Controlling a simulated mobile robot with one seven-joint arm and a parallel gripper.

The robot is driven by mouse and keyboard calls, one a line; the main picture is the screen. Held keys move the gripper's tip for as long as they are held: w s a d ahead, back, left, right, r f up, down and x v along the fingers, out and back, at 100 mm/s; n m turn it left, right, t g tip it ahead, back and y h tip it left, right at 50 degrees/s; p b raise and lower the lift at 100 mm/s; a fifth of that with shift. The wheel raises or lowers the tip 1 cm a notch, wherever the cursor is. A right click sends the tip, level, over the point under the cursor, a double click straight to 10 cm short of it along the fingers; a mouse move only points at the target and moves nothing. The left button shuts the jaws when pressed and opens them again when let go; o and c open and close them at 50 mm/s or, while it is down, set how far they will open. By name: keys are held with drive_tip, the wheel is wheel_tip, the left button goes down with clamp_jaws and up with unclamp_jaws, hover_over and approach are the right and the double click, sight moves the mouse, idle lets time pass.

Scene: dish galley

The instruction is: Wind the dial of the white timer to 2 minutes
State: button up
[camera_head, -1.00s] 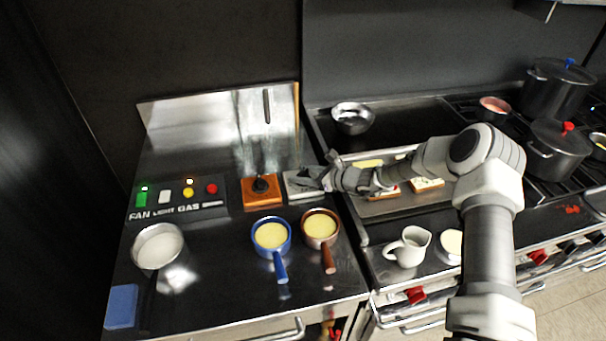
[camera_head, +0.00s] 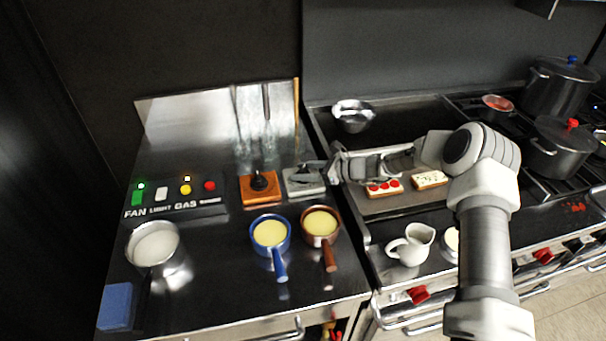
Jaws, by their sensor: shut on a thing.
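The white timer (camera_head: 293,189) is a pale, low block on the steel counter, just right of an orange timer (camera_head: 250,197) with a black dial. My gripper (camera_head: 302,178) reaches in from the right, low over the white timer, with its fingers at the dial. It is shut on the dial. The fingers hide most of the dial, so its setting and marks cannot be read.
A switch panel (camera_head: 150,211) is left of the timers. A blue pan (camera_head: 270,234) and a brown pan (camera_head: 321,223) stand in front. A steel bowl (camera_head: 352,117) is behind, and topped toasts (camera_head: 430,179) lie beneath my arm.

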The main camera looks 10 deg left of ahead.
drive_tip(key=o, duration=1.3)
drive_tip(key=shift+o, duration=0.2)
drive_tip(key=shift+d, duration=0.1)
drive_tip(key=b+v, duration=0.1)
drive_tip(key=v, duration=1.6)
drive_tip(key=shift+r+b, duration=0.15)
drive_tip(key=shift+b, duration=0.2)
drive_tip(key=shift+d, duration=0.1)
